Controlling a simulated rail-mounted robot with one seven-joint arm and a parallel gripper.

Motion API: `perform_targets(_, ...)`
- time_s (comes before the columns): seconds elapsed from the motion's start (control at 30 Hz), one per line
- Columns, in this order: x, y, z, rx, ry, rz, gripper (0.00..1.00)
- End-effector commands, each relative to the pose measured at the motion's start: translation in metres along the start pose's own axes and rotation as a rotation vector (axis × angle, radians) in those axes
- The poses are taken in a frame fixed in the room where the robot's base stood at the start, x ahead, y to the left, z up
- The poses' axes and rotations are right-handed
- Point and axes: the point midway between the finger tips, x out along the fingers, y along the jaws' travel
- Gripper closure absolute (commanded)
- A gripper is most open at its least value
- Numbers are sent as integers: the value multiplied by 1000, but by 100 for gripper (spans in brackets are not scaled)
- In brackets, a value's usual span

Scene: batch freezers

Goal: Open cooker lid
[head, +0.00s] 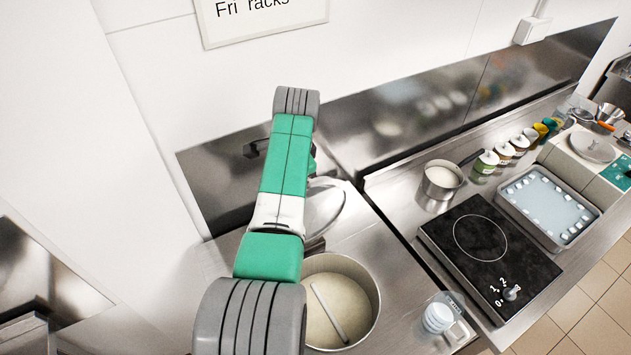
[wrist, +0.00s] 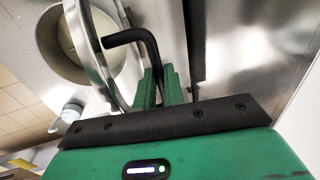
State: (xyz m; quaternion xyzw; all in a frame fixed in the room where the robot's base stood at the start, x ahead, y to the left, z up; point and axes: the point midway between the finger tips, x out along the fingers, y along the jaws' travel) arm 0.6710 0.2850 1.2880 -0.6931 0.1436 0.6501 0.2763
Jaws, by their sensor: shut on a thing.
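The cooker (head: 376,312) is a round metal pot set in the counter. Its mouth is uncovered, showing pale creamy contents and a light bar inside. The round lid (head: 326,208) stands steeply tilted at the pot's far side, partly hidden by my arm. In the wrist view the lid (wrist: 88,50) shows nearly edge-on, with the open pot (wrist: 48,62) beyond it. My gripper (wrist: 160,88) is shut on the lid's bent black handle (wrist: 133,36). In the head view my arm hides the fingertips and their grip.
A steel backsplash (head: 215,180) rises close behind the lid. To the right are a small saucepan (head: 440,181), a black hob (head: 478,245), several jars and a tray (head: 545,205) of white pieces. A white-capped container (head: 438,318) stands right of the pot.

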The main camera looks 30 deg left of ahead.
Motion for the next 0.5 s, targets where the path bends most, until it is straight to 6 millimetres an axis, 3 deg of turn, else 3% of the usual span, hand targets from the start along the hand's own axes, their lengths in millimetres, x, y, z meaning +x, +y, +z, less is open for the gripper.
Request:
perform_targets(0.13,6,-6,11,-3,-7,6,100)
perform_targets(0.5,6,-9,13,-2,-7,5,100)
